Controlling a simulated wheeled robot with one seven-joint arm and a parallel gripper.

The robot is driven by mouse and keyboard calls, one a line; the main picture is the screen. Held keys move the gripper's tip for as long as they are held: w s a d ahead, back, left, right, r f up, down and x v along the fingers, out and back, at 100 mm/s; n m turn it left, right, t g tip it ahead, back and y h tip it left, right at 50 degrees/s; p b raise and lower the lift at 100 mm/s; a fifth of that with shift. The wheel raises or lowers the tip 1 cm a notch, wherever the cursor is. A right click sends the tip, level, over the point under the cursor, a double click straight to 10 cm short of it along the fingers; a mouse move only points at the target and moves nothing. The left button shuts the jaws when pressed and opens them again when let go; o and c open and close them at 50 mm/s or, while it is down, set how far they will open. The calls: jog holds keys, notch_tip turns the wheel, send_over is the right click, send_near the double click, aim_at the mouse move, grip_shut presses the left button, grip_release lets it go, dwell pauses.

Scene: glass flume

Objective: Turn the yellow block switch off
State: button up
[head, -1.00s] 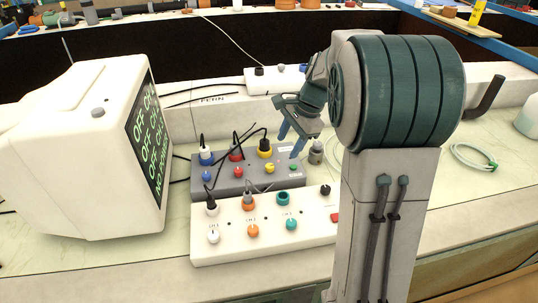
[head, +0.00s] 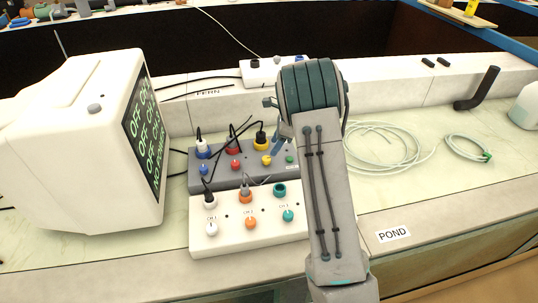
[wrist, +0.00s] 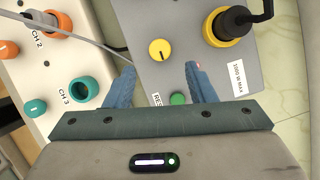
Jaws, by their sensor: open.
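The yellow block switch is a round yellow knob with a dark pointer line (head: 266,160), on the grey block (head: 215,182) below the yellow socket with a black plug (head: 261,140). In the wrist view the yellow knob (wrist: 160,50) lies just beyond and between the fingertips, apart from them. My gripper (wrist: 160,72) is open and empty, with two blue fingers. A green button (wrist: 178,98) on the same block sits nearer the palm, between the fingers. In the head view my arm hides most of the gripper; one blue finger shows right of the yellow knob.
A white box (head: 230,238) with white, orange and teal knobs stands in front of the grey block. A monitor (head: 75,140) reading OFF on several lines stands at left. Black cables cross the grey block. Coiled pale tubing (head: 380,145) lies at right.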

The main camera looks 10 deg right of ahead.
aim_at(267, 158)
jog(key=x, duration=0.6)
jog(key=shift+a+f, duration=0.15)
jog(key=shift+f, duration=0.2)
jog(key=c, duration=1)
